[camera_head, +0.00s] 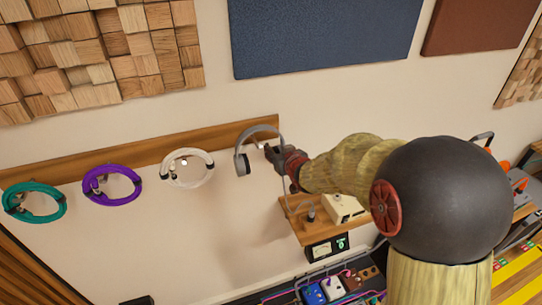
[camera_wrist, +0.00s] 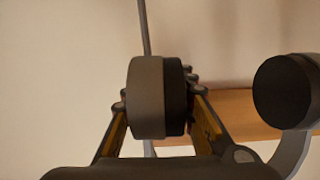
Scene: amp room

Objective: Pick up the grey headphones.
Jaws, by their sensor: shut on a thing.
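The grey headphones (camera_head: 243,163) show in the head view in front of the right end of a wooden wall rail, with the band arched on top. My gripper (camera_head: 272,153) reaches them from the right and is shut on one ear cup. In the wrist view, that grey and dark ear cup (camera_wrist: 147,97) sits between the fingers of my gripper (camera_wrist: 158,104). The other ear cup (camera_wrist: 284,92), dark on its face, hangs free at the right. I cannot tell whether the band still touches a peg on the rail.
The wooden rail (camera_head: 140,157) carries white (camera_head: 187,168), purple (camera_head: 112,184) and teal (camera_head: 35,202) cable coils to the left. A small wooden shelf (camera_head: 308,232) with a cream box (camera_head: 343,209) lies below my arm. Coloured pedals (camera_head: 333,287) stand lower down.

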